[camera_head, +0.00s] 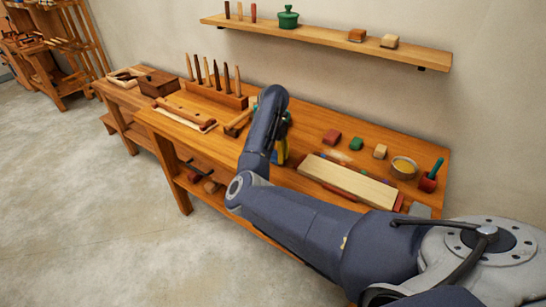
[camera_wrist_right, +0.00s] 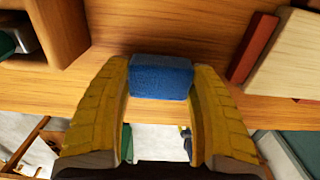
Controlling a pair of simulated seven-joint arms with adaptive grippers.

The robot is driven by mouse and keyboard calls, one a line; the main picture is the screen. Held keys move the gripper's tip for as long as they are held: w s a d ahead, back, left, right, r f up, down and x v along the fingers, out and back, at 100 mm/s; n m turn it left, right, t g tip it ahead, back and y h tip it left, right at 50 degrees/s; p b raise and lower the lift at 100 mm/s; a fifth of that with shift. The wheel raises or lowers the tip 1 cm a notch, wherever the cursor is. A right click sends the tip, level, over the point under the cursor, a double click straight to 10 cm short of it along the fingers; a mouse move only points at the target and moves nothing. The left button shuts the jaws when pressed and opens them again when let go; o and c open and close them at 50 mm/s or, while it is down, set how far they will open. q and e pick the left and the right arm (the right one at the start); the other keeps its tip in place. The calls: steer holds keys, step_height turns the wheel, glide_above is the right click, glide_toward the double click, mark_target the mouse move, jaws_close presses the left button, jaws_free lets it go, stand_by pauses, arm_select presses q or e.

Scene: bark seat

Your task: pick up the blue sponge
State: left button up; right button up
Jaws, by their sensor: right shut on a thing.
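The blue sponge (camera_wrist_right: 161,77) shows in the right wrist view, between the two yellow fingers of my right gripper (camera_wrist_right: 160,70). The fingers touch it on both sides and are shut on it. Wood bench top shows behind the sponge; I cannot tell whether it is lifted or still rests on the bench. My left gripper is in neither view.
A tool rack (camera_head: 215,93) stands left. A shelf (camera_head: 330,38) hangs above.

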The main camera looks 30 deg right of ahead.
mark_target(273, 153)
step_height(273, 153, up, 20)
stand_by(0.9)
